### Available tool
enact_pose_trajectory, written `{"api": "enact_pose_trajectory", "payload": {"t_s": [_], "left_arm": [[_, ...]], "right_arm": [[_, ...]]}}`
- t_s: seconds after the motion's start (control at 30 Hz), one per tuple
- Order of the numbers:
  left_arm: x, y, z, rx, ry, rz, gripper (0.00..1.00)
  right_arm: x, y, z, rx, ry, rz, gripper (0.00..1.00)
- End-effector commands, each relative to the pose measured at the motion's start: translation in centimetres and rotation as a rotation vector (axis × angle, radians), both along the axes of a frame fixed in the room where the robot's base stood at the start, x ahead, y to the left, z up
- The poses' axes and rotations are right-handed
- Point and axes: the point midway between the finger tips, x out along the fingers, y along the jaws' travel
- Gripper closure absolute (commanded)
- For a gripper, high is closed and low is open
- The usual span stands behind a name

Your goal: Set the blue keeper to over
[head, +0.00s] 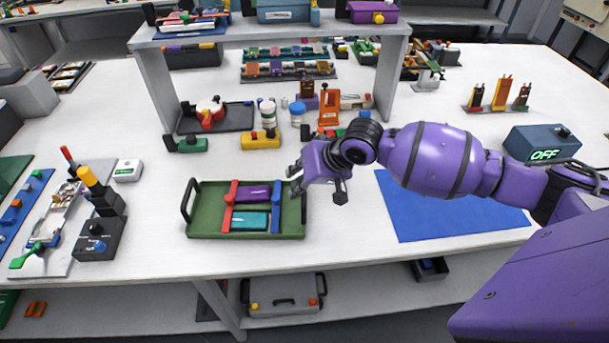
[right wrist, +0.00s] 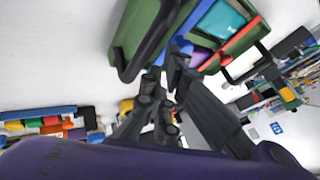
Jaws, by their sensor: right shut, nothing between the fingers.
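The blue keeper (head: 276,208) is a blue bar running front to back along the right side of two pouch cells in a green tray (head: 205,210). The purple cell (head: 253,194) lies behind the teal cell (head: 250,221). A red keeper (head: 229,208) runs along their left side. My right gripper (head: 292,180) is shut and empty above the tray's back right corner, close to the blue keeper's far end. In the right wrist view, its fingertips (right wrist: 168,75) are near the tray's dark handle (right wrist: 150,45), with the blue keeper (right wrist: 183,36) beyond. My left gripper is not in view.
A blue mat (head: 450,215) lies right of the tray under my right arm. A dark box with a knob (head: 100,240) stands to the left. A yellow block (head: 260,139) and an orange stand (head: 328,108) are behind the tray. The table in front of the tray is clear.

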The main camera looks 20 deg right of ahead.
Motion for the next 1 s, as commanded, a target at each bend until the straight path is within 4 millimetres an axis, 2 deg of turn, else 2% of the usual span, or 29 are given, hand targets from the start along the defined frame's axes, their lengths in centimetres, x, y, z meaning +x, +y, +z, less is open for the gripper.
{"api": "enact_pose_trajectory", "payload": {"t_s": [0.1, 0.2, 0.6, 0.83, 1.0], "left_arm": [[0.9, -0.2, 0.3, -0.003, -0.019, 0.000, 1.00], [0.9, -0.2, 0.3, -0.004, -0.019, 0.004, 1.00], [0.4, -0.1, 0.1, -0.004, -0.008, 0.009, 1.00], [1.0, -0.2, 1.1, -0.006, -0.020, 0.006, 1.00], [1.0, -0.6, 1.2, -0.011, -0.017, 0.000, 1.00]], "right_arm": [[0.7, 0.6, -1.2, 0.001, 0.001, 0.000, 1.00], [1.0, 0.9, -1.7, 0.000, -0.001, 0.001, 1.00], [1.2, 1.0, -1.9, 0.000, -0.002, 0.002, 1.00], [2.3, 3.7, -1.5, 0.005, -0.005, 0.002, 1.00], [2.6, 4.6, -1.7, 0.001, -0.004, 0.001, 1.00]]}}
